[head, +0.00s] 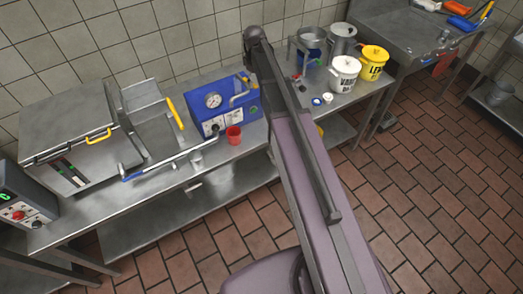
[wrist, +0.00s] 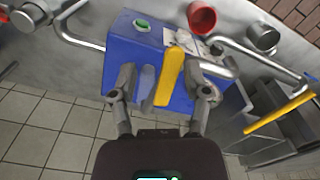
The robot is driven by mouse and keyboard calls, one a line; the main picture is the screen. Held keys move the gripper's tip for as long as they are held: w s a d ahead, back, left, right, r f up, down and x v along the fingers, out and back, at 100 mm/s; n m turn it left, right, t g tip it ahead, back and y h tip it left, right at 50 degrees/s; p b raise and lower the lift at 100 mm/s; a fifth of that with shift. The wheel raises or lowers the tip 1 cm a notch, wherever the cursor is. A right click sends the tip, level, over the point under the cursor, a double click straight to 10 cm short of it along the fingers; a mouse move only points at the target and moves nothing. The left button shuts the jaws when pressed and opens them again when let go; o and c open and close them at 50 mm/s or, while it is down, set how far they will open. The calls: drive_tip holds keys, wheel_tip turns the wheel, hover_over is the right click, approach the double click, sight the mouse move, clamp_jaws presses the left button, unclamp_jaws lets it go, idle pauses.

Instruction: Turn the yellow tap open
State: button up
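The yellow tap (wrist: 172,76) is a flat yellow lever on the blue box (wrist: 135,45) in the wrist view. My gripper (wrist: 163,82) is open, its two dark fingers spread on either side of the lever. The lever lies nearer the right finger; I cannot tell whether anything touches. In the head view the blue box (head: 203,96) with a round gauge stands on the steel counter, and a bit of yellow (head: 245,77) shows at its back right. My arm hides the gripper there.
A red cup (head: 234,135) stands in front of the box. Bent metal pipes (wrist: 235,55) run close to the right finger. A yellow-handled bar (head: 175,113) is to the left. White (head: 345,70) and yellow (head: 373,62) buckets stand to the right.

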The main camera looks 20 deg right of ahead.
drive_tip(key=w+d+n, duration=0.2)
drive_tip(key=w+n, duration=0.2)
drive_tip(key=n, duration=0.7)
wheel_tip(320, 180, up, 14)
drive_tip(key=p, duration=1.4)
drive_tip(key=s+a+f+m+b, duration=0.3)
drive_tip(key=s+f+m+b, duration=0.6)
drive_tip(key=s+f+b, duration=0.4)
drive_tip(key=s+a+f+m+b, duration=0.3)
drive_tip(key=s+f+m+b, duration=0.6)
drive_tip(key=s+f+b, duration=0.5)
drive_tip(key=shift+s+a+m, duration=0.2)
drive_tip(key=shift+s+m, duration=0.2)
drive_tip(key=shift+s, duration=0.1)
idle(0.4)
drive_tip(key=shift+s, duration=0.1)
idle(0.4)
